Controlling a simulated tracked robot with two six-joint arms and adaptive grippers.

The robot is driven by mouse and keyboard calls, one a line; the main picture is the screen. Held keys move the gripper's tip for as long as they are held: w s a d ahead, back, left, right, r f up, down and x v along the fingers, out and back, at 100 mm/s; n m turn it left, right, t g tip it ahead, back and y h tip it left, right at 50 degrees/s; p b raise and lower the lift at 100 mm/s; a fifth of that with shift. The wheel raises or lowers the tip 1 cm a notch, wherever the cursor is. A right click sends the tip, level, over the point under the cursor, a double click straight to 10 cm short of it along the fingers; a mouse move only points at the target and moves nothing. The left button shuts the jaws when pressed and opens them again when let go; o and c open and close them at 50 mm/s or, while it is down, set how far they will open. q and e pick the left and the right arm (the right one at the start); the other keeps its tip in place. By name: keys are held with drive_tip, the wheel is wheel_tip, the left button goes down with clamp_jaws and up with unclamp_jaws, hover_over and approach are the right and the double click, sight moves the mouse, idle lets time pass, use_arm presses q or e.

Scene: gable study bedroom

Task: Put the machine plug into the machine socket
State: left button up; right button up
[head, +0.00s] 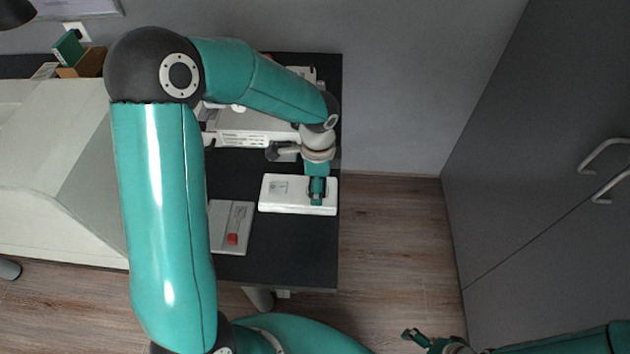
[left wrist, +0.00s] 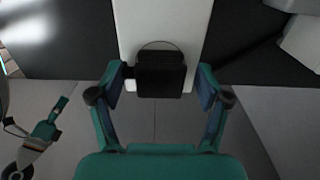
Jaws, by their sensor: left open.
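A white socket block (head: 290,204) lies on the dark tabletop near its right edge; its face also shows in the left wrist view (left wrist: 190,18). A black plug (left wrist: 161,75) is at the round outline on this block, between my left gripper's fingers. How deep it sits in the block cannot be told. My left gripper (head: 316,192) is open around the plug, with a finger on each side (left wrist: 160,90). My right gripper (head: 428,341) is low at the right, away from the table, and empty as far as I see; its finger gap is unclear.
A grey panel with a red switch (head: 232,238) lies left of the block. A white machine (head: 245,125) stands behind it, partly hidden by my left arm. Grey cupboards (head: 545,130) with handles stand at the right. Wooden floor (head: 390,240) is clear between.

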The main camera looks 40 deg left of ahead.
use_arm(q)
wheel_tip(320, 180, up, 12)
idle(0.6)
drive_tip(key=shift+f, duration=0.15)
idle(0.3)
